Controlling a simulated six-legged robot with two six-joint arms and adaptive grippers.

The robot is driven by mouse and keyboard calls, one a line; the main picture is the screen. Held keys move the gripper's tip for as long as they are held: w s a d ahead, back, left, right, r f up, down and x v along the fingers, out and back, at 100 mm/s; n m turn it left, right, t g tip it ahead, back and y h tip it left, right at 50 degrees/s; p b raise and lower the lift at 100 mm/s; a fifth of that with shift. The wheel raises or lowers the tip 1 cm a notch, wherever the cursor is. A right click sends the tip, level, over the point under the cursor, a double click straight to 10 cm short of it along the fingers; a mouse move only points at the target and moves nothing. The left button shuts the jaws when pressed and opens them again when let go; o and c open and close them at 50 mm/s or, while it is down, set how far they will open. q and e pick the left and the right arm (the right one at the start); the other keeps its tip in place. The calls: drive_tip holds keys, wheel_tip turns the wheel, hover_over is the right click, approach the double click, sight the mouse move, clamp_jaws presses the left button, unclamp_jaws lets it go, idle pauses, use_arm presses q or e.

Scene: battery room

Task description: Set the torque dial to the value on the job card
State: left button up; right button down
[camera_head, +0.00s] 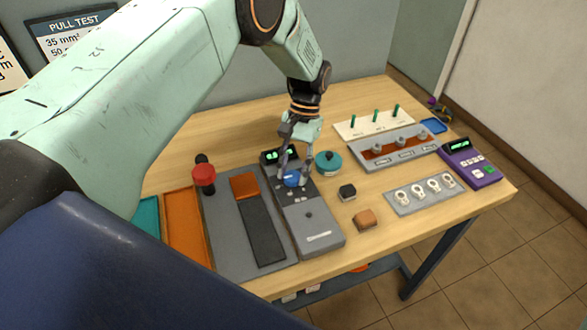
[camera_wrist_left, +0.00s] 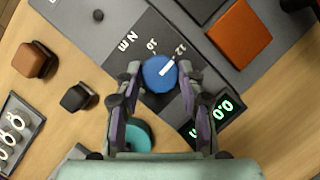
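The blue torque dial (camera_head: 292,178) sits on a grey tester unit (camera_head: 318,222). In the left wrist view the dial (camera_wrist_left: 159,74) has a white pointer line toward a mark that looks like 12; a 10 mark and "Nm" lettering are nearby. My left gripper (camera_head: 294,170) is down over the dial. In the left wrist view its fingers (camera_wrist_left: 159,76) stand on either side of the dial, spread, with slight gaps apparent; contact is not clear. A green display (camera_wrist_left: 222,108) beside the dial reads about 0.0. No job card is clearly identifiable. My right gripper is out of view.
A teal round pot (camera_head: 328,162) stands close right of the dial. A black block (camera_head: 347,192) and an orange-brown block (camera_head: 365,218) lie further right. A partly hidden pull test poster (camera_head: 70,30) hangs on the wall.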

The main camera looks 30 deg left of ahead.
use_arm(q)
drive_tip(key=o, duration=0.4)
drive_tip(key=v, duration=1.2)
idle(0.4)
